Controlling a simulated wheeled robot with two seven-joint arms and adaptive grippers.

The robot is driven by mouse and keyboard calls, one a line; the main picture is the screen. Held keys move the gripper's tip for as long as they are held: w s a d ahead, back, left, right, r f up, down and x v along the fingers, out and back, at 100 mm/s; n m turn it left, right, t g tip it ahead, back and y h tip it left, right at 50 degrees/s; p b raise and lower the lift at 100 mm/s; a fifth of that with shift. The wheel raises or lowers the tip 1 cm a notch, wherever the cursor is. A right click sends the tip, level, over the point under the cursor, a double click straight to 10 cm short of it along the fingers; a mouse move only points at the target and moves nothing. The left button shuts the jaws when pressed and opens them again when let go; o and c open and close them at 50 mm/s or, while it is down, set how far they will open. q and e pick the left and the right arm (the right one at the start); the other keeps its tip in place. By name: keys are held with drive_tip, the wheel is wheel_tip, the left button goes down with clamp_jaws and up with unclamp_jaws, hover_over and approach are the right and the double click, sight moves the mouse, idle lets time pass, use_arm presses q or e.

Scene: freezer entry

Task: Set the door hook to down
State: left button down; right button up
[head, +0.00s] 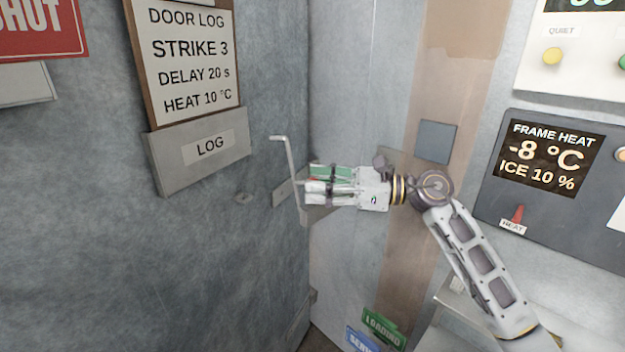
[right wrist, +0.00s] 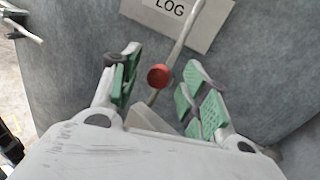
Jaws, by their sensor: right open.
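The door hook (head: 290,161) is a thin pale metal rod with a bent top end. It stands nearly upright, bent end up, beside the corner where the grey wall meets the frame. My right gripper (head: 309,184) reaches in from the right, its fingers at the rod's lower part. In the right wrist view the hook's rod (right wrist: 183,38) runs up past the log holder, and a red round knob (right wrist: 159,76) on it sits between the open green-padded fingers of my right gripper (right wrist: 160,80). I cannot tell whether a finger touches it.
A door log sign (head: 190,60) above a grey log holder (head: 200,155) is on the wall at left. A frame heat panel (head: 505,205) with a red switch (head: 517,214) is at right. Green and blue signs hang low (head: 383,328).

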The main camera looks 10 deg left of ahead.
drive_tip(key=shift+a, duration=0.8)
drive_tip(key=shift+c, duration=0.2)
clamp_jaws()
